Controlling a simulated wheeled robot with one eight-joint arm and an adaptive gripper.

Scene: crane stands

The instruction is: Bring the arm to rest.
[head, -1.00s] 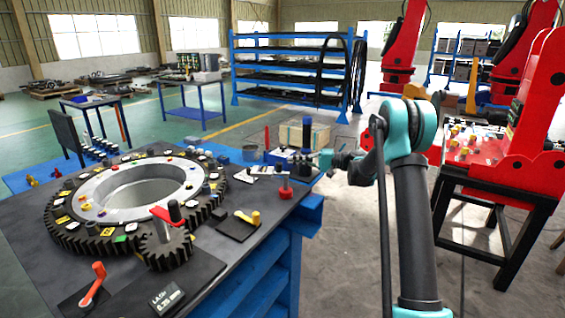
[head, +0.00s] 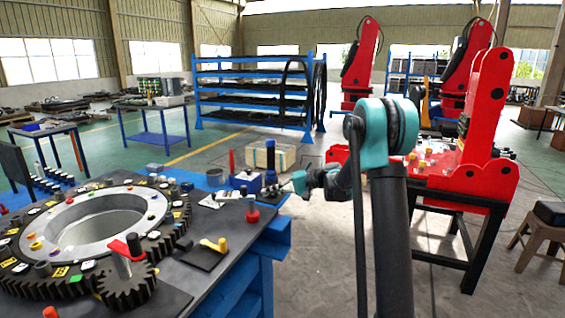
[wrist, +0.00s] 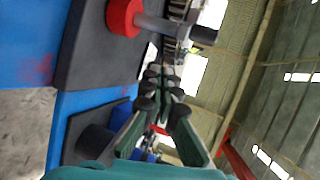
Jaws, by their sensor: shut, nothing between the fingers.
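My arm rises at the right of the head view, bends at a teal elbow and reaches left. A red-based pin (head: 252,214) stands on the bench near the gripper in the head view.
A large toothed ring (head: 60,288) and a small gear (head: 128,290) sit on the bench. A yellow-handled piece (head: 214,245) lies near its edge. Red crane stands (head: 487,120) are at the right, with a wooden stool (head: 545,235). Floor between bench and stands is clear.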

